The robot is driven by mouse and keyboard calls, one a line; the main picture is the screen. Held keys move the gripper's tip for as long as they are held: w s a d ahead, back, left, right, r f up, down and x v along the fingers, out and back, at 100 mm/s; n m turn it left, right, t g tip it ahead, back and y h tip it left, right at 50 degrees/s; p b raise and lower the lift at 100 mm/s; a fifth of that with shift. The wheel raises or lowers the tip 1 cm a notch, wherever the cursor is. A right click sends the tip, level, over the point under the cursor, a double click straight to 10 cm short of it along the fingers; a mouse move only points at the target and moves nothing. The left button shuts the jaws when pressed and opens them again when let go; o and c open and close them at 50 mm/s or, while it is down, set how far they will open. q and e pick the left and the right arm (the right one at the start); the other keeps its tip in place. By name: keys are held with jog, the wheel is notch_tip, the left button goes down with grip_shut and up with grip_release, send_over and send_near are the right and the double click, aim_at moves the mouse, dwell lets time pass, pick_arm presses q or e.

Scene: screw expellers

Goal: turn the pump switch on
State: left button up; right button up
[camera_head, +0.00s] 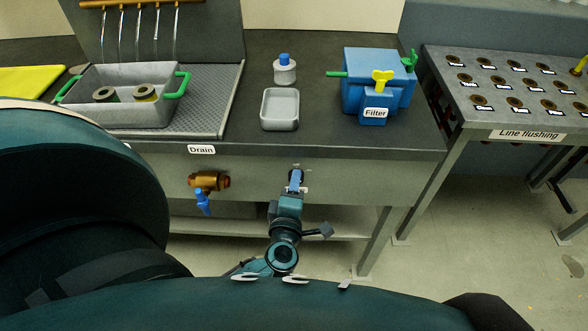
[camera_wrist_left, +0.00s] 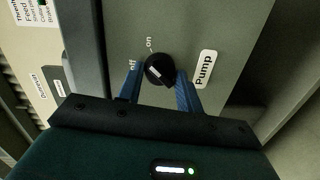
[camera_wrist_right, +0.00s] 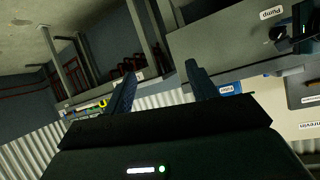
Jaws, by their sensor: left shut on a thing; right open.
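The pump switch is a round black knob (camera_wrist_left: 159,69) with a white mark, on the grey front panel beside the "Pump" label (camera_wrist_left: 204,69). The words "off" and "on" are printed around it in the left wrist view. The white mark lies on the side towards "off". My left gripper (camera_wrist_left: 160,82) is shut on the knob, one blue finger on each side. In the head view my left gripper (camera_head: 295,182) reaches the panel and mostly hides the knob. My right gripper (camera_wrist_right: 160,82) is open and empty in the right wrist view, away from the switch.
A brass drain valve (camera_head: 207,182) with a blue handle is left of the switch. Above, the counter holds a grey tray (camera_head: 280,124), a bottle (camera_head: 285,72), a blue filter box (camera_head: 357,96) and a grey bin (camera_head: 118,110). A line flushing table (camera_head: 484,112) stands right.

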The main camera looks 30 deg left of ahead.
pick_arm(q)
jog(key=m+p, duration=0.1)
jog(key=p, duration=0.1)
jog(key=m+p, duration=0.2)
jog(key=shift+w+r, duration=0.15)
jog(key=shift+r, duration=0.1)
pick_arm(e)
jog(key=r, duration=0.3)
jog(key=shift+s+d+n+g, duration=0.2)
jog(key=shift+d+n+g, duration=0.1)
jog(key=shift+d+n, duration=0.1)
pick_arm(q)
jog(key=shift+m+p, duration=0.3)
jog(key=shift+p, duration=0.05)
pick_arm(e)
jog(key=shift+d+h, duration=0.1)
jog(key=shift+h, duration=0.2)
pick_arm(q)
jog(key=o, duration=1)
jog(key=shift+f, duration=0.1)
jog(key=shift+c, duration=0.2)
pick_arm(e)
jog(key=shift+f, duration=0.1)
pick_arm(q)
jog(key=shift+g, duration=0.3)
